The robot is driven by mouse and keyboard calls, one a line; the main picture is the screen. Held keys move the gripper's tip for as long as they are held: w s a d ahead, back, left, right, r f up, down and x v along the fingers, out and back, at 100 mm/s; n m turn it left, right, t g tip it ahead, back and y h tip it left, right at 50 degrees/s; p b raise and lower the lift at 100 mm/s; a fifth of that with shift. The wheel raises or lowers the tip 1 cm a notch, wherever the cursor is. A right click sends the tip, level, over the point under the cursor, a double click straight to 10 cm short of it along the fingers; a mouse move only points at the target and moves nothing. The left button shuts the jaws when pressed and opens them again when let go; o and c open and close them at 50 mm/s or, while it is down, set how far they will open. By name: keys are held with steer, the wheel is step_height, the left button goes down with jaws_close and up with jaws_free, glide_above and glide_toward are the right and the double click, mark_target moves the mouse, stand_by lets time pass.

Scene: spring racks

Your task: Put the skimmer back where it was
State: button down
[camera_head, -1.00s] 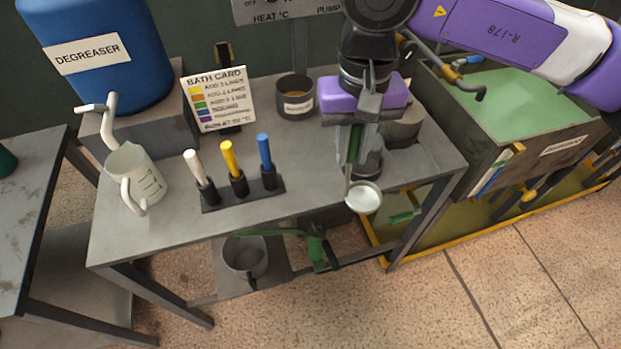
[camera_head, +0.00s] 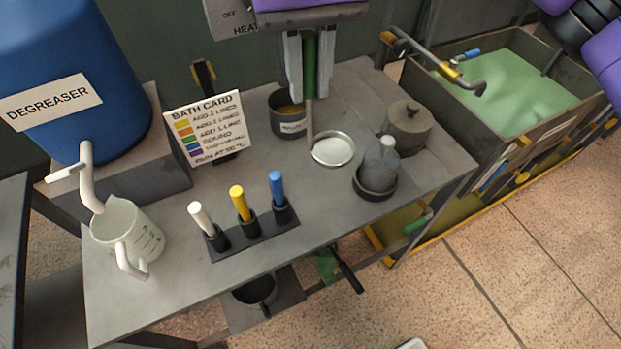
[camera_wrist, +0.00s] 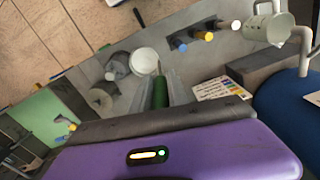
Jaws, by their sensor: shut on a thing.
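The skimmer (camera_head: 333,150) has a shallow round pale pan and a green handle that runs up between my fingers. My gripper (camera_head: 310,92) is shut on the green handle and holds it upright, with the pan at the lower end. The pan appears over the grey bench (camera_head: 330,215), between a labelled dark pot (camera_head: 288,117) and a lidded grey pot (camera_head: 406,128). I cannot tell whether it touches the bench. In the wrist view the pan (camera_wrist: 145,61) shows beyond the green handle (camera_wrist: 160,92).
A grey stoppered vessel (camera_head: 378,172) stands close right of the skimmer. The bath card (camera_head: 205,125), coloured markers in a rack (camera_head: 255,235), white jug (camera_head: 128,238) and degreaser drum (camera_head: 65,75) are left. A tank of green liquid (camera_head: 515,90) stands right. The bench front right is clear.

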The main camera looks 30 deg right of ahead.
mark_target(331, 149)
step_height(331, 149, down, 18)
steer(key=p, duration=0.2)
steer(key=shift+f+p, duration=0.15)
steer(key=shift+p, duration=0.2)
steer(key=shift+f, duration=0.2)
steer(key=c, duration=1.3)
jaws_free()
steer(key=shift+r, duration=0.15)
